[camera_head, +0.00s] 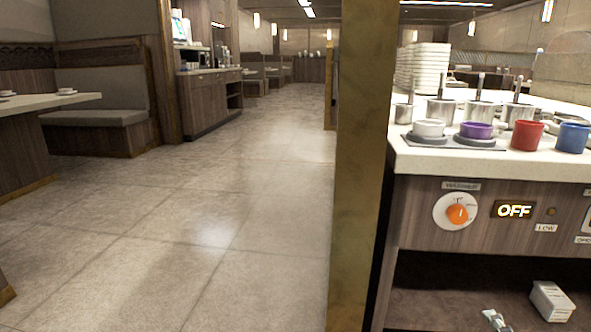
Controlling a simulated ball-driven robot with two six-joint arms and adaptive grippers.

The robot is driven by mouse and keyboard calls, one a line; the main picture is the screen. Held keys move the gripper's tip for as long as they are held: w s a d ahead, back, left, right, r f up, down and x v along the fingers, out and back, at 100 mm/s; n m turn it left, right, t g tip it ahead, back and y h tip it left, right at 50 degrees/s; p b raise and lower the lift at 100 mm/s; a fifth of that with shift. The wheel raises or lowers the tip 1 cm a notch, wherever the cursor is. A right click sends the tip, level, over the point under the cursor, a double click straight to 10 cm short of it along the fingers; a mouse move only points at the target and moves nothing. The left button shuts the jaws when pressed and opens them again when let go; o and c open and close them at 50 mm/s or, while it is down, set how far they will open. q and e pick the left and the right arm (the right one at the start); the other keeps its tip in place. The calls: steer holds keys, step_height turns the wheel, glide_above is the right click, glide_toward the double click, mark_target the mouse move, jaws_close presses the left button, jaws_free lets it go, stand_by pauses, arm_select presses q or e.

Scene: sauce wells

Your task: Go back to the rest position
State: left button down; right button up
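No arm coming in from the left shows, so my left gripper is out of view. A small pale grey jointed piece (496,321) shows at the bottom edge, right of centre, cut off by the frame. It looks like the tip of my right gripper, but it is too small and cropped to tell whether it is open or holds anything. It appears in front of the dark open shelf under the counter (440,163).
On the counter are a white cup (429,128), a purple cup (477,130), a red cup (526,136), a blue cup (573,138), metal pots and stacked white dishes (423,68). A white box (552,301) shows low right. A pillar (360,170) stands left of the counter; open floor (200,220) lies beyond.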

steer(key=s+f+m+g+y, duration=0.1)
steer(key=s+f+m+g, duration=0.95)
steer(key=s+f, duration=1.3)
steer(key=s+a+f+m+g+y, duration=0.2)
steer(key=s+a+f+m+g, duration=0.1)
steer(key=s+f+m, duration=0.55)
arm_select(q)
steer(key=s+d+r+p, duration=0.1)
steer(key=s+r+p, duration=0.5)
steer(key=p, duration=0.6)
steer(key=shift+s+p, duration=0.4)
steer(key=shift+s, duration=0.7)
arm_select(e)
steer(key=s+a+r+n, duration=0.1)
steer(key=s+r, duration=0.7)
steer(key=s, duration=0.1)
steer(key=shift+s+a+y, duration=0.15)
steer(key=shift+s+y, duration=0.15)
steer(key=shift+s, duration=0.1)
steer(key=shift+r, duration=0.1)
